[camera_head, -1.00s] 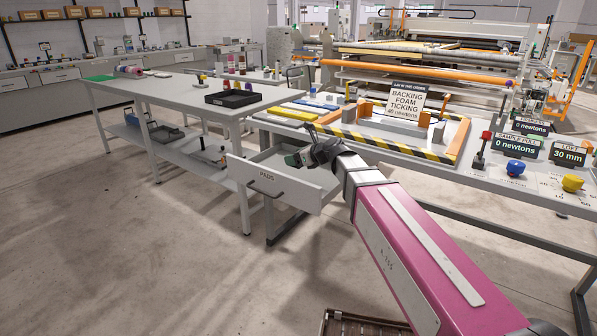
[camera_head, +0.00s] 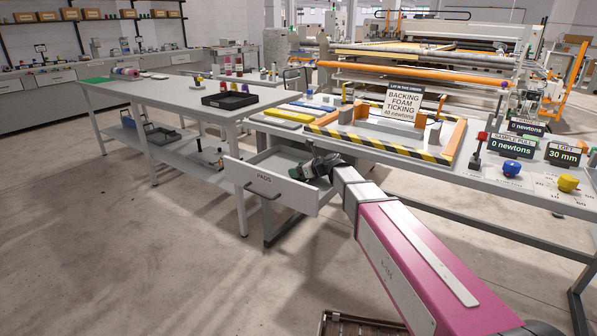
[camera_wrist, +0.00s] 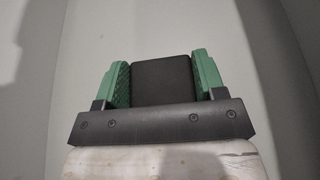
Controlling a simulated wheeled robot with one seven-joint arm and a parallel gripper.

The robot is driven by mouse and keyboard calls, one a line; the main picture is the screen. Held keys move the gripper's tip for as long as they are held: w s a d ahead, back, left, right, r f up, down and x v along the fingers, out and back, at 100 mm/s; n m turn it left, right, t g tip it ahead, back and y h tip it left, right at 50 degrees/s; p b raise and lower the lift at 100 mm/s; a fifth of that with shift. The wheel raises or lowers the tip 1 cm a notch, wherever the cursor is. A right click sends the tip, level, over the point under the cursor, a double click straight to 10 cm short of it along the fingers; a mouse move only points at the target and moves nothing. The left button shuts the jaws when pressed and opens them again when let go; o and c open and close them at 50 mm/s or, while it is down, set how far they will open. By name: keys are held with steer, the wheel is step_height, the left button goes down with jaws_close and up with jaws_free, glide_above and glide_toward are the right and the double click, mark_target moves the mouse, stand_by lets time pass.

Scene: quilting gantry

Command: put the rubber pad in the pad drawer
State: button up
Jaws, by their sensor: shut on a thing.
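The pad drawer (camera_head: 262,190), light grey and labelled PADS, stands pulled open below the bench edge. My gripper (camera_head: 306,173) is over the right part of the drawer, low at its opening; its green fingers partly show there. In the wrist view my gripper (camera_wrist: 162,82) is shut on the rubber pad (camera_wrist: 162,80), a dark block between two green ribbed fingers. Pale grey surfaces surround the fingers in that view. I cannot tell whether the pad touches the drawer floor. The pad is hard to make out in the head view.
The bench above the drawer holds a black-and-yellow striped bar (camera_head: 380,146), an orange frame and a sign (camera_head: 404,101). A grey table (camera_head: 170,88) with a black tray (camera_head: 230,99) stands to the left.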

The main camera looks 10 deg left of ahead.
steer(key=shift+f, duration=0.2)
steer(key=o, duration=1)
steer(key=shift+o, duration=0.2)
steer(key=shift+d+r, duration=0.1)
steer(key=shift+r, duration=0.1)
steer(key=v, duration=1.1)
steer(key=shift+s+d+r, duration=0.1)
steer(key=shift+s+d, duration=0.15)
steer(key=shift+d, duration=0.05)
